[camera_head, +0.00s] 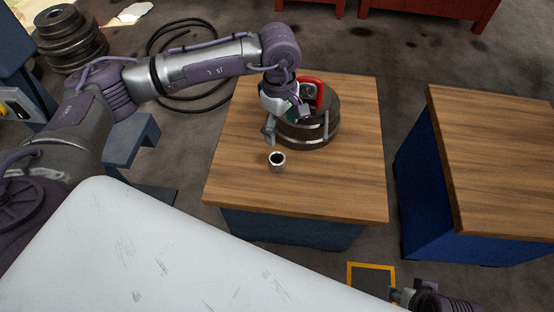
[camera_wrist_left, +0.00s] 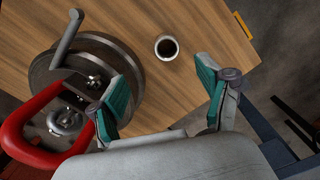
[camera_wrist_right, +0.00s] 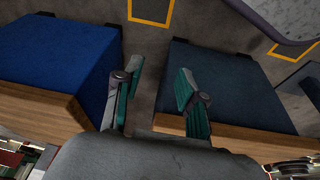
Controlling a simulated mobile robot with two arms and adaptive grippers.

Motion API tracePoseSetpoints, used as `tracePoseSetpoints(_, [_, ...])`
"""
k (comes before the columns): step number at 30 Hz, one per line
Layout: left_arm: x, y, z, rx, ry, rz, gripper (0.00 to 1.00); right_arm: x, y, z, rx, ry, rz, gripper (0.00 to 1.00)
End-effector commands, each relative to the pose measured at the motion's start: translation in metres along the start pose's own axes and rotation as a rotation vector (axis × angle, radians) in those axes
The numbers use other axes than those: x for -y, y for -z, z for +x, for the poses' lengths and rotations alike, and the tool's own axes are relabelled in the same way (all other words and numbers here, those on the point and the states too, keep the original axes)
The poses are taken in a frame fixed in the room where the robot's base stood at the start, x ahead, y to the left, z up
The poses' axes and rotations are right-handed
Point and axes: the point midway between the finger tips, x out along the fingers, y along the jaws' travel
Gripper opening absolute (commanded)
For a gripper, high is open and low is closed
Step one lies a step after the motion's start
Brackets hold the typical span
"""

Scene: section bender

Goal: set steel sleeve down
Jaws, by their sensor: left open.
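The steel sleeve (camera_head: 277,166), a short hollow cylinder with a dark bore, stands upright on the wooden tabletop (camera_head: 240,185) in front of the round dark device. It also shows in the left wrist view (camera_wrist_left: 158,53), clear of both fingers. My left gripper (camera_head: 284,117) is above the table, just behind the sleeve and close to the device; it is open and empty, its teal pads spread in the left wrist view (camera_wrist_left: 163,88). My right gripper (camera_head: 402,296) is at the bottom right, low beside the tables; the right wrist view (camera_wrist_right: 152,88) shows it open and empty.
The round dark device (camera_head: 322,128) with a red handle (camera_head: 318,92) and a lever sits on the same table, right of my left gripper. A second wooden table (camera_head: 495,150) stands to the right. The tabletop's front and right are clear. Coiled cable (camera_head: 165,45) lies behind.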

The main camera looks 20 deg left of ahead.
Motion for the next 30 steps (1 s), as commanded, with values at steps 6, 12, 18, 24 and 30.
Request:
tracePoseSetpoints(6, [0.002, 0.013, 0.026, -0.044, 0.014, -0.001, 0.78, 0.0, 0.0, -0.013, -0.009, -0.001, 0.001, 0.4])
tracePoseSetpoints(12, [0.002, 0.013, 0.065, -0.041, 0.012, -0.001, 0.78, -0.001, -0.002, -0.023, -0.013, -0.002, 0.001, 0.4])
tracePoseSetpoints(18, [0.002, 0.014, 0.083, -0.04, 0.009, -0.001, 0.78, -0.001, -0.003, -0.02, -0.012, -0.003, 0.001, 0.4])
tracePoseSetpoints(24, [0.006, 0.014, 0.097, -0.039, 0.012, 0.0, 0.78, -0.001, -0.004, -0.017, -0.012, -0.003, 0.001, 0.4])
tracePoseSetpoints(30, [0.011, 0.014, 0.127, -0.038, 0.011, -0.002, 0.78, 0.0, -0.006, -0.01, -0.011, -0.003, 0.001, 0.4])
